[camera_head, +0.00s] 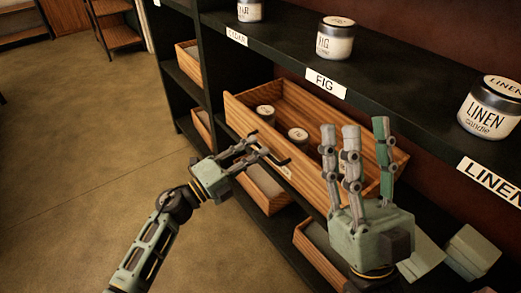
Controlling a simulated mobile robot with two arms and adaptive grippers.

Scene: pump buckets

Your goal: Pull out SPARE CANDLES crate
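A large wooden crate (302,106) sits on the middle shelf, below the FIG label, with white-labelled candle jars (298,138) inside. A pale label shows on its front, partly behind my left gripper, and I cannot read it. My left gripper (271,150) is at the crate's front side with its fingers apart; I cannot tell whether they touch the wood. My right gripper (357,132) stands in front of the crate's right part, its fingers upright, spread and empty. It hides part of the crate's right end.
The upper shelf holds a FIG candle (336,38) and a LINEN candle (490,108). Smaller wooden crates (262,187) sit on the lower shelf, and another (189,62) is at the left. Open floor (80,150) lies to the left.

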